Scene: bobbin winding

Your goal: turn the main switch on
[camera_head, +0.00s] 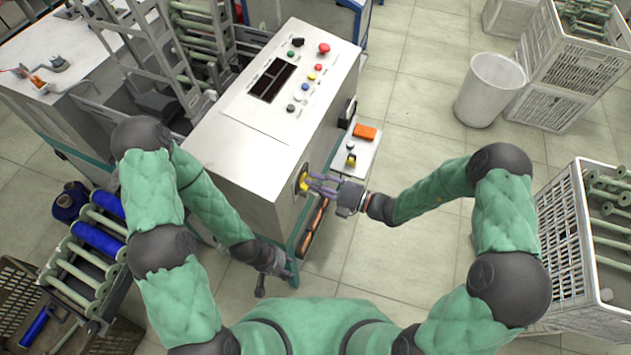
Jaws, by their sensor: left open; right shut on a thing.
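The main switch (303,178) is a yellow and dark knob on the front side face of the white machine cabinet. My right gripper (318,184) is at the switch, with its fingers shut on it. The fingers partly hide the knob, so its exact turn position cannot be told. My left gripper (275,278) is open and empty, low in front of the cabinet and apart from the switch.
The cabinet's top panel (275,80) carries a dark display and several coloured buttons. A small side shelf (362,150) holds an orange item. White crates (575,250) stand at right, a white bin (490,90) at the upper right, and a bobbin rack (85,265) at left.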

